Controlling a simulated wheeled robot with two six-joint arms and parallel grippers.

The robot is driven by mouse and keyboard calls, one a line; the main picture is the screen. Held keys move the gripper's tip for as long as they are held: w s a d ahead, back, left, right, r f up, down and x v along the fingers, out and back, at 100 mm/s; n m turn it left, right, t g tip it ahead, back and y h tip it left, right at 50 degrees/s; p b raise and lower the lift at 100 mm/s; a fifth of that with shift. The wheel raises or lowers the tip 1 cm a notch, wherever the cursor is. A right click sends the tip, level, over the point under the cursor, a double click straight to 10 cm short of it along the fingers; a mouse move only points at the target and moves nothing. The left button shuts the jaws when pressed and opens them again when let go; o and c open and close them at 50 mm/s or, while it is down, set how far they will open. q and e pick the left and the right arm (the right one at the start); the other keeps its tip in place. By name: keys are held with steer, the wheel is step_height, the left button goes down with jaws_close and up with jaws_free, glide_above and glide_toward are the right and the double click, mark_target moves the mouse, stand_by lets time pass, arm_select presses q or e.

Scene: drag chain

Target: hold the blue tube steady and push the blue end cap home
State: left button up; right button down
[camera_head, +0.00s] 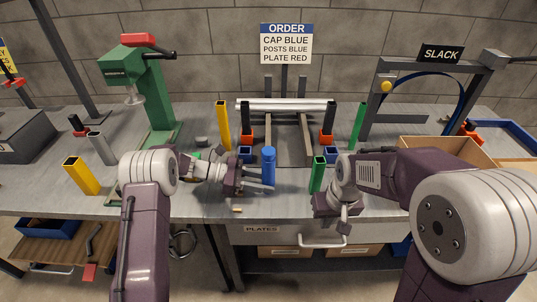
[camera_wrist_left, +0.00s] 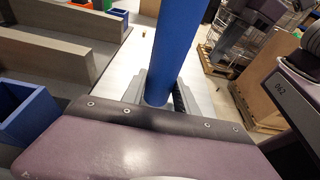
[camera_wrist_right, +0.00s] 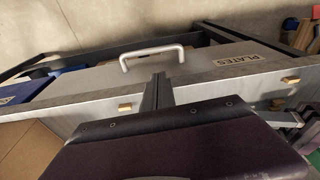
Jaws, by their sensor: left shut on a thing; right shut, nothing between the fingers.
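The blue tube (camera_head: 268,168) stands upright near the front edge of the bench. My left gripper (camera_head: 266,179) comes from the left and is shut on its lower part. In the left wrist view the blue tube (camera_wrist_left: 178,45) rises between the two fingers (camera_wrist_left: 158,92). The tube's top looks blue and closed in the head view, but I cannot tell the blue end cap apart from it. My right gripper (camera_wrist_right: 158,88) is shut and empty, over the bench's front edge to the right of the tube. In the head view its wrist hides most of it.
A green tube (camera_head: 317,174) stands between the blue tube and my right arm. A green press (camera_head: 155,95) stands at left, a cardboard box (camera_head: 440,148) at right. The drawer handle (camera_head: 322,242) juts out below.

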steer(key=w+a+r+n+t, duration=0.1)
steer(key=w+a+r+n, duration=0.1)
steer(key=w+a+r, duration=0.7)
step_height(320, 180, up, 15)
steer(key=n+t+y, duration=0.1)
steer(key=n+y, duration=0.1)
steer(key=n, duration=0.1)
glide_above(267, 148)
steer(key=s, duration=0.1)
steer(key=shift+s+d+f, duration=0.1)
steer(key=shift+d+f, duration=0.05)
steer(key=shift+f, duration=1.5)
steer(key=shift+d+f, duration=0.15)
steer(key=shift+f, duration=1.45)
steer(key=shift+f, duration=0.75)
steer(key=shift+r, duration=3.05)
arm_select(q)
steer(key=o, duration=1.1)
steer(key=shift+c, duration=0.2)
